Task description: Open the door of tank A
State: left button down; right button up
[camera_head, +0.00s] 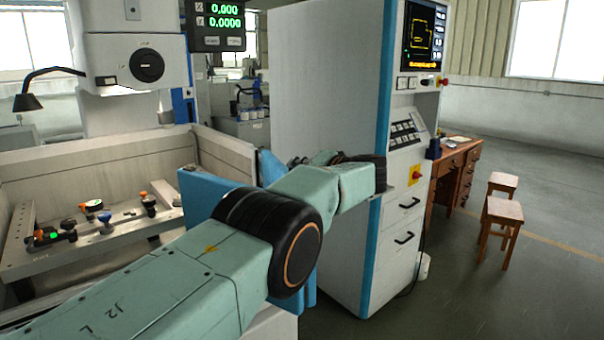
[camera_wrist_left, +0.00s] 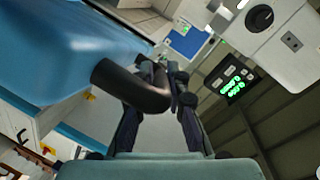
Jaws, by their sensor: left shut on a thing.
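The blue tank door (camera_head: 205,195) is in the middle of the head view, partly hidden behind my left arm. In the left wrist view the blue door (camera_wrist_left: 75,55) fills the upper left, with a dark curved handle (camera_wrist_left: 125,88) standing out from it. My left gripper (camera_wrist_left: 165,85) is shut on the end of this handle. In the head view my left gripper (camera_head: 298,161) shows only in part, beside the door's far edge. I cannot tell how far the door stands from its frame. My right gripper is in neither view.
The tank (camera_head: 110,148) holds a work table (camera_head: 80,250) with several small clamps and knobs. A tall white and blue control cabinet (camera_head: 325,80) stands close behind my wrist. A desk (camera_head: 452,170) and stools (camera_head: 503,210) stand at right, with open floor beyond.

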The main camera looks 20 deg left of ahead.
pick_arm(q)
jog(key=shift+s+a, duration=0.1)
jog(key=shift+a, duration=0.05)
jog(key=c, duration=1.6)
grip_release()
jog(key=shift+d, duration=0.2)
jog(key=shift+s+d+r, duration=0.1)
jog(key=shift+s+d, duration=0.05)
jog(key=shift+d, duration=0.25)
jog(key=shift+s+d+r, duration=0.3)
jog(key=shift+s+d, duration=0.25)
jog(key=shift+s, duration=0.05)
jog(key=v, duration=0.5)
